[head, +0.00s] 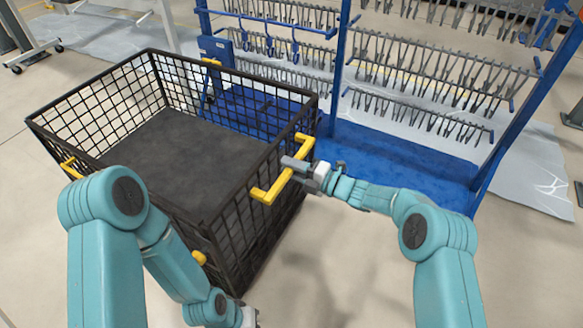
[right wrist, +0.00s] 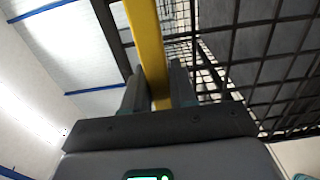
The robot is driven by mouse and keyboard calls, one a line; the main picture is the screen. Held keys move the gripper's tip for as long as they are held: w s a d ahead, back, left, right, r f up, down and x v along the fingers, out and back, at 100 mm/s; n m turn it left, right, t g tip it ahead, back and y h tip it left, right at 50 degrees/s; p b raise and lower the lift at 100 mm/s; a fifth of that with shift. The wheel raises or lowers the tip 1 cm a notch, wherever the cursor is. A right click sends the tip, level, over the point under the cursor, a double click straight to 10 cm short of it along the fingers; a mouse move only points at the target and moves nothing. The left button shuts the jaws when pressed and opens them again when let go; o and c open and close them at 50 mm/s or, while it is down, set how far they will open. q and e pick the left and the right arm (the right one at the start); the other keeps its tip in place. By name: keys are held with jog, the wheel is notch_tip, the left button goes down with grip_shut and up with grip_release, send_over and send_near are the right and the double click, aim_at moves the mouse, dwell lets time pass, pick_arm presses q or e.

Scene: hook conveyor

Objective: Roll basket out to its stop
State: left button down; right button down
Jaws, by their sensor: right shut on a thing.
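The basket (head: 205,225) is a black wire-mesh crate with a dark, bare floor, at the left and middle of the head view. A yellow handle (head: 266,193) sits on its right side. In the right wrist view the yellow handle (right wrist: 148,45) runs between the two fingers (right wrist: 159,88), with the basket's mesh (right wrist: 265,60) to the right. My left arm reaches down in front of the basket. My left gripper (head: 248,318) shows only in part at the bottom edge, its fingers hidden or cut off.
A blue rack (head: 400,150) with rows of grey hooks stands behind and right of the basket, on a blue base. Blue hooks (head: 268,42) hang from a rail behind the basket. Floor at the front right is clear.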

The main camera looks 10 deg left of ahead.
jog(key=shift+a+r, duration=0.1)
jog(key=shift+r, duration=0.05)
jog(key=c, duration=1)
grip_release()
jog(key=shift+a, duration=0.1)
jog(key=p+v, duration=0.4)
jog(key=v, duration=1.2)
jog(key=shift+d, duration=0.3)
